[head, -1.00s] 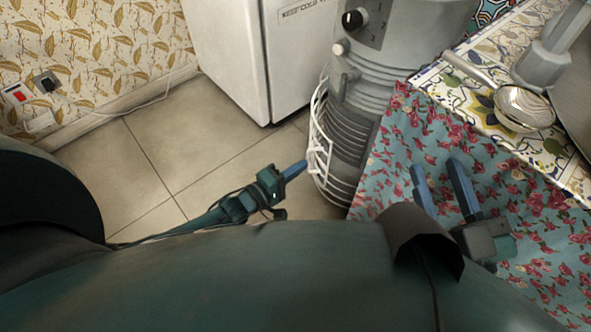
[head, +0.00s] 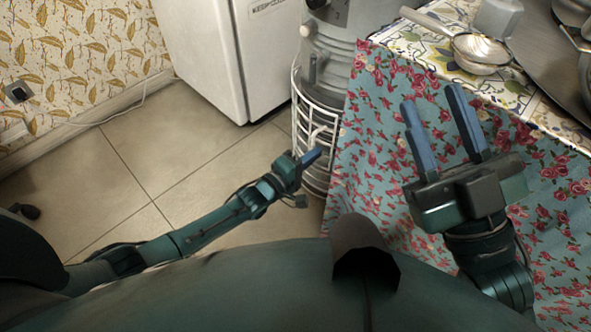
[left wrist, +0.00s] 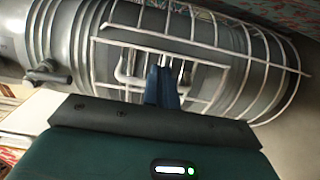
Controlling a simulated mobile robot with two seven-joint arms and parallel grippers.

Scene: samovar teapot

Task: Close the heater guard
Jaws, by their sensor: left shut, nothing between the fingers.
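The heater (head: 326,48) is a grey ribbed cylinder standing on the floor beside the cloth-covered table. Its white wire guard (head: 299,118) lies across the heater's front in the head view. In the left wrist view the guard (left wrist: 205,47) spans the heater's ribbed body (left wrist: 75,40); I cannot tell whether its edge is fully flush. My left gripper (head: 314,155) is shut and empty, its fingertips at the guard's bars; in the left wrist view the fingers (left wrist: 163,80) overlap the bars, and contact is unclear. My right gripper (head: 432,98) is open and empty, in front of the flowered cloth.
A white fridge (head: 215,60) stands behind left. Tiled floor (head: 150,150) is open at left.

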